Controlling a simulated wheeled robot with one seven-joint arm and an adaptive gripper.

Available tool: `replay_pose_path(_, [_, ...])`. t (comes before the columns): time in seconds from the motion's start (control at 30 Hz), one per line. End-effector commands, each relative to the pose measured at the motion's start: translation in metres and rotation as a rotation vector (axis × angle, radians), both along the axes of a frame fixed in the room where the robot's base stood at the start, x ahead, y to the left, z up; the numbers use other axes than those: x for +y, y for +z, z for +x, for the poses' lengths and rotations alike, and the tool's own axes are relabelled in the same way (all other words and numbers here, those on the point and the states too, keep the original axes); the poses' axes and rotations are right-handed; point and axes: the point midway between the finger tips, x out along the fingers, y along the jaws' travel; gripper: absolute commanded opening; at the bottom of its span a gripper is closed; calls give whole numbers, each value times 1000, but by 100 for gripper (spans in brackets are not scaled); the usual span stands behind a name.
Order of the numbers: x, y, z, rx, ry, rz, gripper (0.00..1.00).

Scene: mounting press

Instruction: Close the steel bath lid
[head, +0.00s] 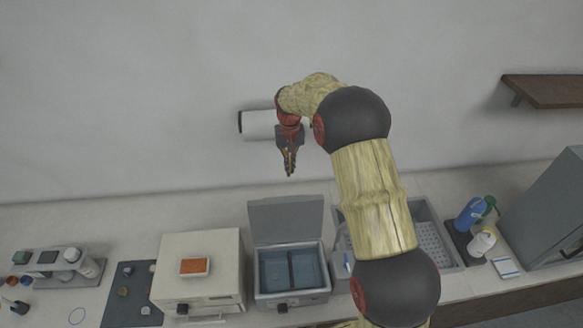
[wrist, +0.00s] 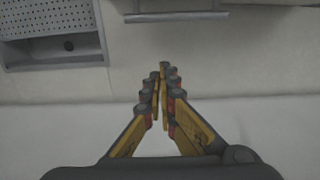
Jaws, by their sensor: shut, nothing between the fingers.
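The steel bath (head: 290,272) stands on the counter in the head view, with bluish liquid showing in its divided basin. Its grey lid (head: 286,219) stands raised at the back edge, open and close to upright. My gripper (head: 289,172) is above and behind the lid, near the wall, pointing down and apart from it. In the wrist view my gripper (wrist: 163,66) has its fingertips together with nothing between them. A grey edge at the top of the wrist view may be the lid (wrist: 178,16).
A sink with a perforated tray (head: 432,240) is at right, partly behind my arm. Bottles (head: 470,214) stand farther right. A wall shelf (head: 545,90) juts out at upper right.

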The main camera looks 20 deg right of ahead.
Motion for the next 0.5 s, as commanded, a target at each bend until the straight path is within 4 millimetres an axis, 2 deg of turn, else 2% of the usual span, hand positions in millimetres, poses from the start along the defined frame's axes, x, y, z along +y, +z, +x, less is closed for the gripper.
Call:
replay_pose_path(0.1, [0, -24, -3, 5, 0, 0, 0])
replay_pose_path(0.4, [1, -75, -4, 4, 0, 0, 0])
replay_pose_path(0.5, [4, -63, -18, 0, 1, 0, 0])
